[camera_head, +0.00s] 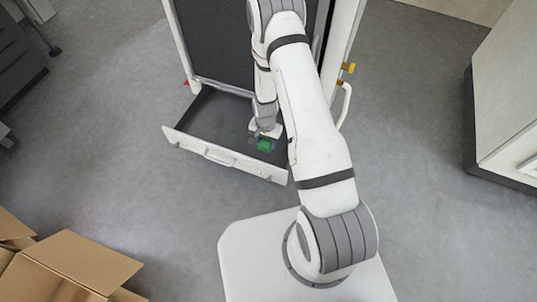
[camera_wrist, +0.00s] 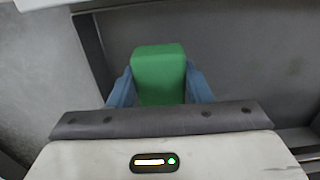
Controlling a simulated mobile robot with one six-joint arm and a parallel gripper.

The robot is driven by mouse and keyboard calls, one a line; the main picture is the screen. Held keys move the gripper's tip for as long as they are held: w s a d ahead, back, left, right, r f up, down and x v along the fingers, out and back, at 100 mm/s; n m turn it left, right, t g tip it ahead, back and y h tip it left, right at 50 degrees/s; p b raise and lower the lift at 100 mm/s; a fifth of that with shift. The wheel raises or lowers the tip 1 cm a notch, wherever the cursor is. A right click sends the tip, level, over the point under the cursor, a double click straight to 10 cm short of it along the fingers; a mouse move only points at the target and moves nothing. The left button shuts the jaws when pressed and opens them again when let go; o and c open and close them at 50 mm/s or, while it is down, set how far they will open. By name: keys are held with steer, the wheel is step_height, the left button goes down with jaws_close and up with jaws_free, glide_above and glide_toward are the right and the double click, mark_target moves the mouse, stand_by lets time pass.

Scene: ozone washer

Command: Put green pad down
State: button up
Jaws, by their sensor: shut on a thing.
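The green pad (camera_head: 265,145) is a small green block over the open drawer of the white cabinet in the head view. In the wrist view the green pad (camera_wrist: 159,72) stands between the two blue fingers of my gripper (camera_wrist: 160,88). My gripper (camera_head: 264,137) is shut on the pad, inside the outline of the drawer (camera_head: 222,155). The drawer has a dark floor and a white front with a handle. I cannot tell whether the pad touches the drawer floor. The pad's lower part is hidden by my gripper's body in the wrist view.
The white cabinet (camera_head: 175,35) with a dark panel stands behind the drawer. A cardboard box (camera_head: 75,262) lies open at the lower left. A pale cabinet (camera_head: 507,90) stands at the right. The grey floor (camera_head: 420,170) between is clear.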

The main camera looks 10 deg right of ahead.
mark_target(266, 156)
step_height(266, 156, down, 8)
steer(key=b, duration=0.2)
steer(key=shift+b, duration=0.4)
steer(key=shift+f, duration=0.2)
steer(key=o, duration=0.9)
